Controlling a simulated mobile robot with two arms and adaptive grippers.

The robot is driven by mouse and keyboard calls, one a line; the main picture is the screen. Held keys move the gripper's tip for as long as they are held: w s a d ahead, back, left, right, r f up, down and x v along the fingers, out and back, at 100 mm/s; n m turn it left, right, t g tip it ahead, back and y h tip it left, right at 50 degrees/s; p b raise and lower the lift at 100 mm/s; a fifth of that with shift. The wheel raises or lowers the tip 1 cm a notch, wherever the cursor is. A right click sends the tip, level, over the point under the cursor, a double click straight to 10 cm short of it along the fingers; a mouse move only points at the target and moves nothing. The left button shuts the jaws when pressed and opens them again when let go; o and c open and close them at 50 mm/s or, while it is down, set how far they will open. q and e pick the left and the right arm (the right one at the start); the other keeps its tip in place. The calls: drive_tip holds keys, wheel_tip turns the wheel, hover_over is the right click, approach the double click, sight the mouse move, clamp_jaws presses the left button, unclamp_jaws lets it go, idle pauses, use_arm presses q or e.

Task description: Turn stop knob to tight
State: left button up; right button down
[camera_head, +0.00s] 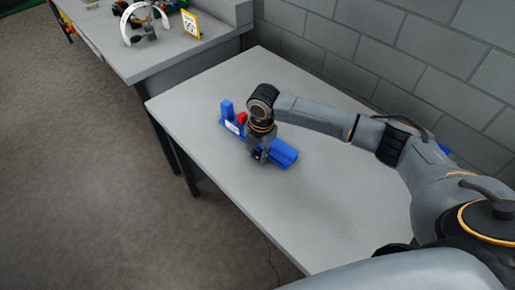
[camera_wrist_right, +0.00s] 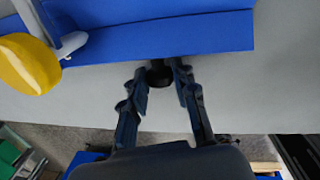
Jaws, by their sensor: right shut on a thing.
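A blue device (camera_head: 284,154) lies on the grey table, with an upright blue block (camera_head: 227,108) and a red part (camera_head: 242,118) towards its left end. In the right wrist view its blue side (camera_wrist_right: 160,30) fills the top. A small black knob (camera_wrist_right: 159,73) sticks out of its lower edge. My right gripper (camera_head: 258,153) is at the front side of the device, and its fingers (camera_wrist_right: 160,80) are shut on the black knob. The fingers and arm hide part of the device in the head view. My left gripper is not in view.
A yellow round part (camera_wrist_right: 28,64) with a grey lever stands at the left of the right wrist view. The table (camera_head: 345,215) is bare around the device. A second bench (camera_head: 165,62) at top left holds a white arch (camera_head: 127,24) and a yellow-framed sign (camera_head: 190,24). A block wall (camera_head: 400,50) stands behind.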

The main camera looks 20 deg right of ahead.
drive_tip(key=shift+s+t+y, duration=0.15)
drive_tip(key=shift+t+y, duration=0.15)
drive_tip(key=shift+t, duration=0.3)
drive_tip(key=c, duration=1)
unclamp_jaws()
drive_tip(key=v, duration=1.2)
